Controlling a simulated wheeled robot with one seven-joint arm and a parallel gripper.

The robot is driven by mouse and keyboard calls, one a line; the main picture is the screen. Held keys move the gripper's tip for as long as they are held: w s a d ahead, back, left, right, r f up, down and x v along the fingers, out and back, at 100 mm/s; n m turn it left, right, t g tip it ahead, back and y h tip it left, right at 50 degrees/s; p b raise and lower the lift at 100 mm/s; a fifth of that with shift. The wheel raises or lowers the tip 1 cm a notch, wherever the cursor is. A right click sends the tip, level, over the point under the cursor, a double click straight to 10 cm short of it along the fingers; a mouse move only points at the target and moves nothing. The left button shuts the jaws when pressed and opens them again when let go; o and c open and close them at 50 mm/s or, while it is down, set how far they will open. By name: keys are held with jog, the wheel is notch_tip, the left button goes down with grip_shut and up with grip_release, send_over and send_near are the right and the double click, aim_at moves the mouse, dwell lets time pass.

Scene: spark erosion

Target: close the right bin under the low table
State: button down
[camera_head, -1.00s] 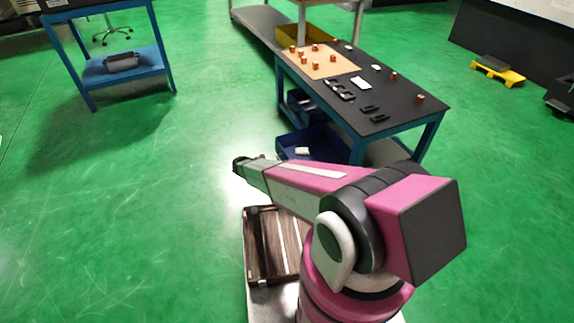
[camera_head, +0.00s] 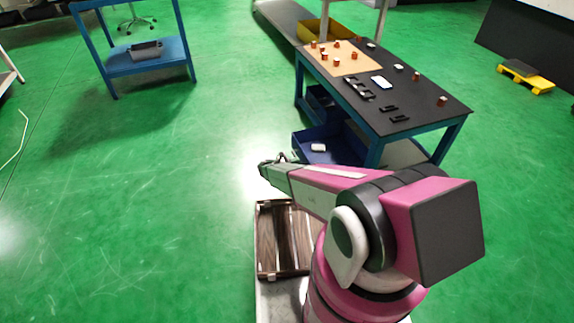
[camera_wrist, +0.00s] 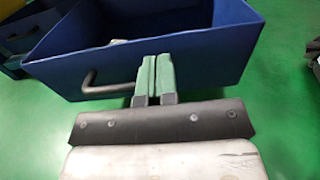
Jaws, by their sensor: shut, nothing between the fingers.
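The low table (camera_head: 425,108) has a black top and blue legs. Under it, the right bin (camera_head: 308,140), blue, stands pulled out, with a white item (camera_head: 318,147) inside. In the wrist view the right bin (camera_wrist: 215,62) shows its front wall and a dark bent handle (camera_wrist: 92,82). My gripper (camera_wrist: 153,58) is shut and empty, its green fingers overlapping the front wall just right of the handle. I cannot tell whether they touch it. In the head view my gripper (camera_head: 279,158) is small and partly hidden, close to the bin's front.
Another blue bin (camera_head: 318,100) sits farther under the table; it also shows in the wrist view (camera_wrist: 15,38). A slatted brown tray (camera_head: 265,240) rides on my base. Small orange-brown parts lie on the table. A blue stand (camera_head: 150,65) is at back left.

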aim_at(303, 159)
jog(key=shift+x, duration=2.05)
